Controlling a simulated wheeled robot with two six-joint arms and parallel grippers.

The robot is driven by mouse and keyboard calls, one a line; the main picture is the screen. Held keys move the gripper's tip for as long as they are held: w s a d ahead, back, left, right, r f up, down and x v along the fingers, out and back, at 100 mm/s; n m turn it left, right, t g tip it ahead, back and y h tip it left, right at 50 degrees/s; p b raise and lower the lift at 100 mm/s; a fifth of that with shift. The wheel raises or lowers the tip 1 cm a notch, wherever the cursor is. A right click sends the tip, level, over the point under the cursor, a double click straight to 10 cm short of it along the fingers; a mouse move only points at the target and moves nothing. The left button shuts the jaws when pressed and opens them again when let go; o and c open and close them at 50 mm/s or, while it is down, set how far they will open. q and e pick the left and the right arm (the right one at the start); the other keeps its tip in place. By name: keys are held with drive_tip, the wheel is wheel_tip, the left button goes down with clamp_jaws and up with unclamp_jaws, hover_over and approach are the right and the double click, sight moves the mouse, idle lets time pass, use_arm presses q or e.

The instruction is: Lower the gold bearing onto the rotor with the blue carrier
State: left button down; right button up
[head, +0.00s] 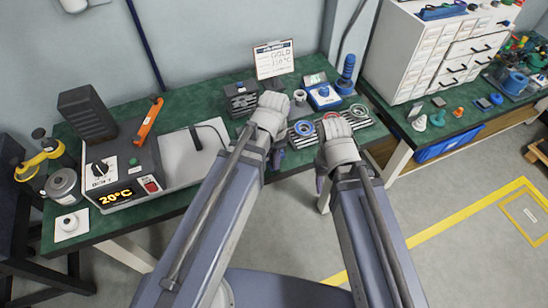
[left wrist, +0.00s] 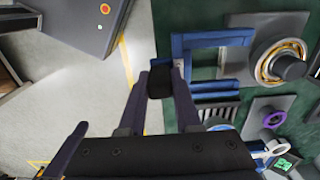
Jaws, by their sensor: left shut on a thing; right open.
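In the left wrist view the fingers of my left gripper (left wrist: 160,85) are shut on a black grip at the end of a blue frame, which looks like the blue carrier (left wrist: 210,40). The frame reaches right toward a grey block and a ring with a gold band, the gold bearing (left wrist: 268,62). A dark round piece, perhaps the rotor (left wrist: 291,69), shows at the ring's right side. I cannot tell how the bearing sits on it. In the head view my left gripper (head: 278,155) is mostly hidden by its wrist. My right gripper (head: 320,180) is open at the table's front edge.
A heater (head: 120,165) reading 20°C stands at the left of the green table. A GOLD 110°C sign (head: 273,58) stands at the back.

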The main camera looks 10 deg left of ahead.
use_arm(q)
wheel_tip(320, 180, up, 7)
drive_tip(key=p, duration=0.6)
drive_tip(key=shift+r+p, duration=0.15)
drive_tip(key=shift+p, duration=0.15)
